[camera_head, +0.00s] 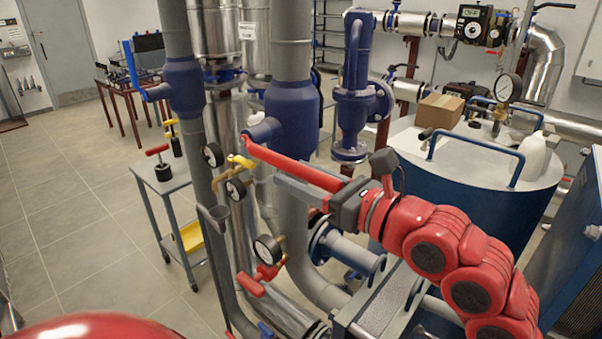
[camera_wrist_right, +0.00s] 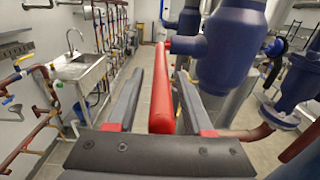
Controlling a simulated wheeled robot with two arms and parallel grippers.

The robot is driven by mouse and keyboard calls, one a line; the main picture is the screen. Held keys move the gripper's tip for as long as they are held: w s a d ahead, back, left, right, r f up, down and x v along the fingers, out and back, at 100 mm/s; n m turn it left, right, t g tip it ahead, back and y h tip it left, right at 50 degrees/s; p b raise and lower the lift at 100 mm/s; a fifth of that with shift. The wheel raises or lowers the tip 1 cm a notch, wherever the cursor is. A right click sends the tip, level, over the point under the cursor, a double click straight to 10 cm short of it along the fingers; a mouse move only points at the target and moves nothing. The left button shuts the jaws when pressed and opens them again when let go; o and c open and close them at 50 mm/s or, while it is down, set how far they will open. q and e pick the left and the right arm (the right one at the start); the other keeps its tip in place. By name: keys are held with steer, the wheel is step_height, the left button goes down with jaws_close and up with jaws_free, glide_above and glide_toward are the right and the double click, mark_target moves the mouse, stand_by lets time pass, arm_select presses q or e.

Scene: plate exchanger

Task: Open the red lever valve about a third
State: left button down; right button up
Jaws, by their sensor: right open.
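The red lever (camera_head: 290,162) sticks out from a blue valve body (camera_head: 291,115) on a thick grey vertical pipe, sloping down to the right in the head view. In the right wrist view the lever (camera_wrist_right: 163,95) runs lengthwise between the two grey fingers of my right gripper (camera_wrist_right: 160,76), with a visible gap on each side. Its far end meets the blue valve body (camera_wrist_right: 228,45). In the head view my right gripper (camera_head: 287,172) is at the lever, open, and its palm hides the near end. My left gripper is not in view.
A yellow handle (camera_head: 240,161) and pressure gauges (camera_head: 267,249) are left of and below the lever. A smaller red handle (camera_head: 250,285) is lower down. A blue tank with a pale lid (camera_head: 490,165) stands at right. Open tiled floor (camera_head: 75,215) lies left.

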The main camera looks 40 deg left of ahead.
jaws_close()
stand_by(1.3)
